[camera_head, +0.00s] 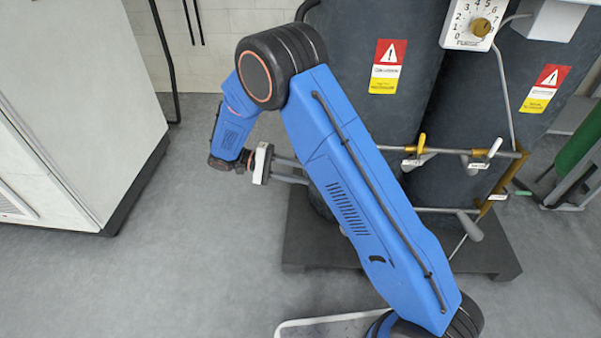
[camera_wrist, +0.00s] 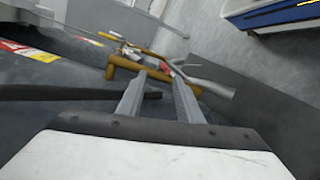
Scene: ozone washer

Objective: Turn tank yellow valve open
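The yellow valve handle (camera_head: 421,143) stands upright on the thin piping in front of the dark tanks in the head view. A white valve handle (camera_head: 495,147) is to its right on the same piping. My gripper (camera_head: 300,170) is left of the valves and clearly apart from them, its fingers pointing right, their tips partly behind my blue arm. In the wrist view my gripper (camera_wrist: 160,80) is open with an empty gap between the fingers. The yellow pipe (camera_wrist: 125,64) shows beyond the tips; small fittings there are too blurred to tell the yellow handle for sure.
Dark tanks (camera_head: 362,45) with warning labels stand on a dark base (camera_head: 320,245). A dial box (camera_head: 474,22) is at upper right. A grey lever (camera_head: 469,226) sits low on the piping. A white cabinet (camera_head: 75,100) is at left. Floor between is clear.

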